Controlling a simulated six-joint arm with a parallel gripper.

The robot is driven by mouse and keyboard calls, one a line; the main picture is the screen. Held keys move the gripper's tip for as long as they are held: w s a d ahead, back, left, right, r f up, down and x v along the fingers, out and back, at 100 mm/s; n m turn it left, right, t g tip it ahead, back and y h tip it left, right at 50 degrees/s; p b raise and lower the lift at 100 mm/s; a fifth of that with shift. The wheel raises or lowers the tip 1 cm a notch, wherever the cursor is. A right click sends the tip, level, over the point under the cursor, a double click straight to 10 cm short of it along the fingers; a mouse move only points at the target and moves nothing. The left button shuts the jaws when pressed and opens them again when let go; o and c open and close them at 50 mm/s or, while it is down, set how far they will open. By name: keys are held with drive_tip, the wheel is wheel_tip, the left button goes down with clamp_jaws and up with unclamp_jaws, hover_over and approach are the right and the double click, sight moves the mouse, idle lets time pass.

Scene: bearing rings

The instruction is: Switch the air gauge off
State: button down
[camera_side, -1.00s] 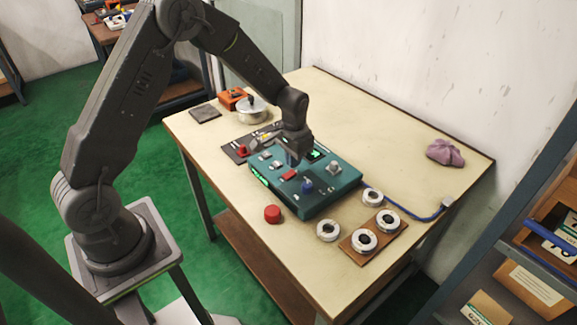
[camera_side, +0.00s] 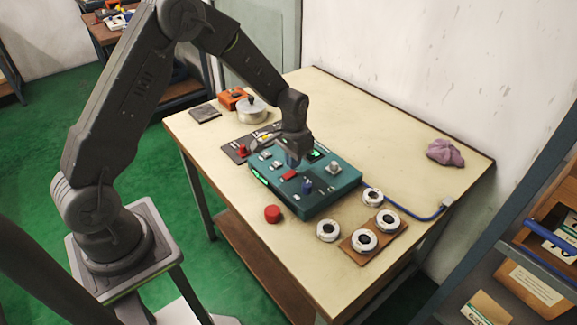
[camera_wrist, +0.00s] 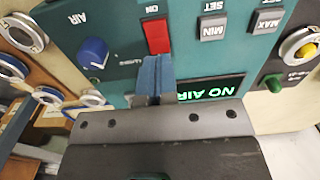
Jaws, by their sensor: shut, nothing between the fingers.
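The air gauge is a teal box (camera_side: 325,189) on the table. Its red rocker switch (camera_side: 289,174) sits on top and also shows in the wrist view (camera_wrist: 157,36), beside the marking ON. A blue AIR knob (camera_wrist: 93,52) is left of the switch in the wrist view. A lit green display (camera_wrist: 206,91) reads NO AIR, upside down and partly hidden by my gripper. My gripper (camera_wrist: 156,62) is shut and empty, its blue fingertips close to the red switch's lower end in the wrist view. I cannot tell if they touch it.
Grey MIN SET (camera_wrist: 214,27) and MAX SET (camera_wrist: 264,23) buttons are right of the switch. Metal rings (camera_side: 364,240) lie near the box, some on a wooden board. A red round button (camera_side: 272,213) stands at the front edge. The table's right rear is mostly clear, with a purple cloth (camera_side: 445,153).

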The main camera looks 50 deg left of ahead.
drive_tip(key=shift+f, duration=1.2)
idle(0.6)
drive_tip(key=shift+r, duration=3.55)
drive_tip(key=shift+r, duration=0.15)
wheel_tip(320, 180, up, 9)
drive_tip(key=t, duration=0.1)
hover_over(293, 171)
drive_tip(key=s+d, duration=0.2)
drive_tip(key=s, duration=0.2)
drive_tip(key=s+d+r+t, duration=0.2)
drive_tip(key=s+r, duration=0.3)
drive_tip(key=s, duration=0.5)
drive_tip(key=s+d+r+t, duration=0.2)
drive_tip(key=s+r, duration=0.4)
drive_tip(key=s, duration=0.4)
drive_tip(key=shift+s+d+t, duration=0.25)
drive_tip(key=shift+t, duration=0.05)
drive_tip(key=shift+w, duration=0.1)
